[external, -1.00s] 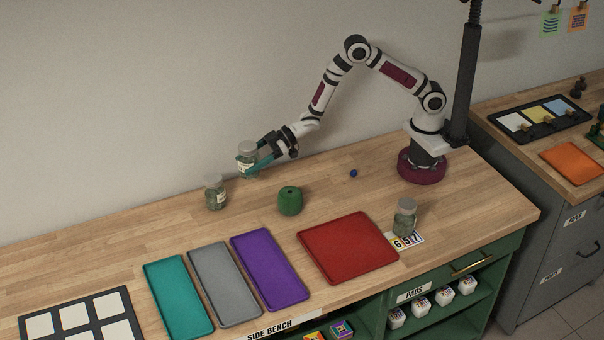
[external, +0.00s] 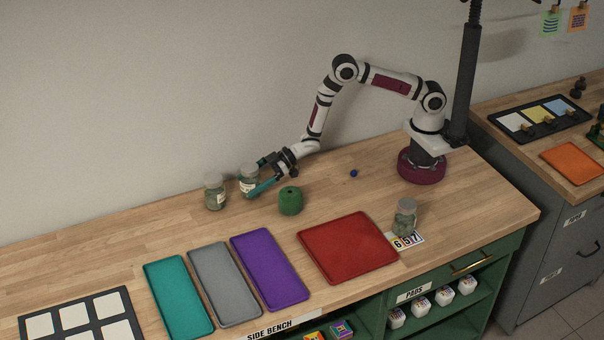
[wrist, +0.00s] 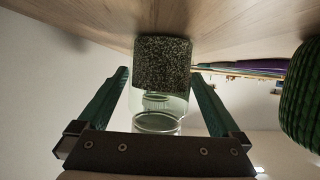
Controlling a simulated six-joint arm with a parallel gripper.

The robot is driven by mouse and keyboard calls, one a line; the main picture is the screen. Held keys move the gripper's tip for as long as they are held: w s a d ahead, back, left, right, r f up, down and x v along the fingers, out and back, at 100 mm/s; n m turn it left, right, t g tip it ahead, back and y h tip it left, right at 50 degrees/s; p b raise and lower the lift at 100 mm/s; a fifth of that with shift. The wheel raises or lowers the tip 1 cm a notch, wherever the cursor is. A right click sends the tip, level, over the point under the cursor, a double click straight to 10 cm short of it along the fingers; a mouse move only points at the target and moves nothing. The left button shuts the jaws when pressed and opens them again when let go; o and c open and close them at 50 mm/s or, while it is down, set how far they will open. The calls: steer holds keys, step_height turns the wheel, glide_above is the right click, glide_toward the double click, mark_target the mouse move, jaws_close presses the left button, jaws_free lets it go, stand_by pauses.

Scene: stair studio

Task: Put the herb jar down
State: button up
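I cannot tell for sure whether the base touches. A similar jar (external: 215,192) stands just left of it, and another (external: 405,216) stands at the right front.
A green ribbed round object (external: 290,201) stands close to the right of my gripper; it also shows in the wrist view (wrist: 304,95). A small blue ball (external: 353,173) lies farther right. Teal (external: 180,298), grey (external: 225,285), purple (external: 270,270) and red (external: 348,248) trays line the front.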

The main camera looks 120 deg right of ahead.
steer(key=shift+r, duration=0.1)
steer(key=shift+s+r, duration=0.2)
steer(key=shift+s, duration=0.1)
steer(key=v, duration=1.1)
steer(key=shift+s+r, duration=0.1)
steer(key=shift+s, duration=0.05)
steer(key=s+a+r+m+g+h, duration=0.2)
steer(key=s+a+r+m+g, duration=0.1)
steer(key=s+r+g, duration=0.35)
steer(key=s+a+r+m+g+y, duration=0.1)
steer(key=s+a, duration=0.3)
steer(key=s, duration=0.4)
steer(key=s+a+r+g+y, duration=0.1)
steer(key=s+a+r+g, duration=0.3)
steer(key=s, duration=0.5)
steer(key=s+a+r+m+g+y, duration=0.1)
steer(key=s+a+r+g, duration=0.1)
steer(key=s+a, duration=0.4)
steer(key=s+r, duration=0.1)
steer(key=s, duration=0.2)
steer(key=shift+r+m+y, duration=0.25)
steer(key=shift+m+y, duration=0.05)
steer(key=shift+y, duration=0.1)
